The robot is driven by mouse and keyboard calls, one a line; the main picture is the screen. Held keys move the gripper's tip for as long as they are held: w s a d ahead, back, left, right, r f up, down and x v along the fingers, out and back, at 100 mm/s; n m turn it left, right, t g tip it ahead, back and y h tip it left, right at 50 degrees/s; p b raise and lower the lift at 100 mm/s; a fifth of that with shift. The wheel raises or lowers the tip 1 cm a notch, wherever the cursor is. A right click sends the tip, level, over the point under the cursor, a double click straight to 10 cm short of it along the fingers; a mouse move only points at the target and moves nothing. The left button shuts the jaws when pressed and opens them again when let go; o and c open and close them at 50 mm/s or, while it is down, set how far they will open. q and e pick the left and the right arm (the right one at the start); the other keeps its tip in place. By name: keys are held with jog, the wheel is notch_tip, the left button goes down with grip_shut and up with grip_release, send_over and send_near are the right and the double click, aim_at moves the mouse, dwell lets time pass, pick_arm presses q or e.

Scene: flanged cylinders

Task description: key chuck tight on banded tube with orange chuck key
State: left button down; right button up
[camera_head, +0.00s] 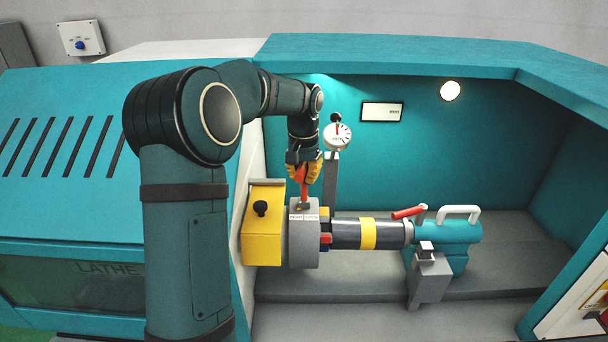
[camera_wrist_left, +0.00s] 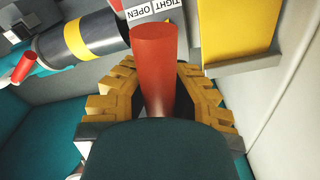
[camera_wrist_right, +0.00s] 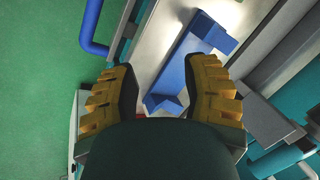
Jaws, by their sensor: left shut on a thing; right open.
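The chuck (camera_head: 303,240) is a grey cylinder in the lathe bay, with a white label on its top rim reading TIGHT and OPEN, also seen in the left wrist view (camera_wrist_left: 152,9). The dark tube with a yellow band (camera_head: 368,234) lies level between the chuck and the teal tailstock (camera_head: 447,240). The orange-red chuck key (camera_head: 303,188) stands upright at the top of the chuck; its handle fills the middle of the left wrist view (camera_wrist_left: 155,70). My left gripper (camera_head: 303,172) is shut on the key. My right gripper (camera_wrist_right: 165,95) is open and empty.
A yellow box with a black knob (camera_head: 264,222) sits left of the chuck. A dial gauge (camera_head: 337,137) stands on a post behind. A tool post (camera_head: 428,278) is in front of the tailstock.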

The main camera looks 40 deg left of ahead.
pick_arm(q)
jog(key=shift+r, duration=0.1)
jog(key=shift+r+p, duration=1.15)
jog(key=shift+r, duration=0.05)
jog(key=shift+r+p, duration=0.5)
jog(key=shift+r, duration=1.8)
